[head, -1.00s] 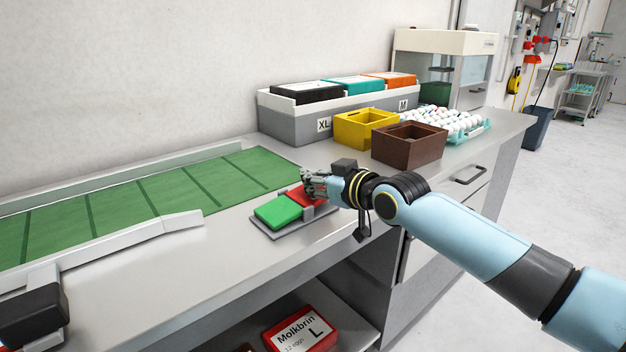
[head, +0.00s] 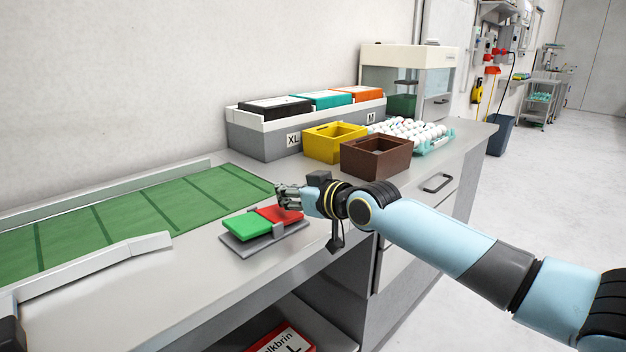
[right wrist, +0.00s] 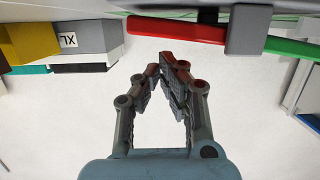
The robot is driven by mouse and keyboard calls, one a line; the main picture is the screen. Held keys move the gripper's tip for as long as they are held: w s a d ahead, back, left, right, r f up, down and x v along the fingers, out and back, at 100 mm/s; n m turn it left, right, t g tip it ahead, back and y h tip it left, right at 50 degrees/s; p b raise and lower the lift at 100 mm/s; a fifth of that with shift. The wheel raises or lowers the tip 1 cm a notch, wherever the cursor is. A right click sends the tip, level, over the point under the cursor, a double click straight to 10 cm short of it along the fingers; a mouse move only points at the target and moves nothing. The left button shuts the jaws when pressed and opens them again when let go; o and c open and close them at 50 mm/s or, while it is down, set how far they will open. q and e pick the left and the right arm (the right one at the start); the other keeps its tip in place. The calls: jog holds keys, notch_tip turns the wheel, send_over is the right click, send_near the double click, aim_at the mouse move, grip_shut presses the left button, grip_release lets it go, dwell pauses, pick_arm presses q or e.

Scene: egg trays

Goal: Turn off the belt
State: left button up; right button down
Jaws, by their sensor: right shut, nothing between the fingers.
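The belt (head: 118,219) is a green conveyor with dark cross lines, between pale rails on the counter. Its switch is a two-part rocker on a grey base, with a green part (head: 246,226) at left and a red part (head: 283,215) at right. My right gripper (head: 280,197) is shut and empty, just above and behind the red part. The right wrist view shows its fingertips (right wrist: 166,62) together close to the red part (right wrist: 175,29), with the green part (right wrist: 292,47) to the right. I cannot tell whether they touch. My left gripper is out of view.
Behind the switch stand a yellow box (head: 322,150), a brown box (head: 343,161) and a grey holder (head: 257,143) with coloured cartons. A tray of eggs (head: 436,146) lies farther right. An open shelf under the counter holds a red-edged carton (head: 290,341).

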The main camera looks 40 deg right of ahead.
jog(key=r, duration=0.1)
jog(key=r+p, duration=0.1)
jog(key=r, duration=0.1)
jog(key=shift+s+d, duration=0.15)
jog(key=shift+s, duration=0.15)
pick_arm(q)
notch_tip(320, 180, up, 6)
jog(key=p, duration=0.4)
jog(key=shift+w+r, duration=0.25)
pick_arm(e)
jog(key=v, duration=0.9)
jog(key=shift+f, duration=0.25)
jog(key=shift+s, duration=0.15)
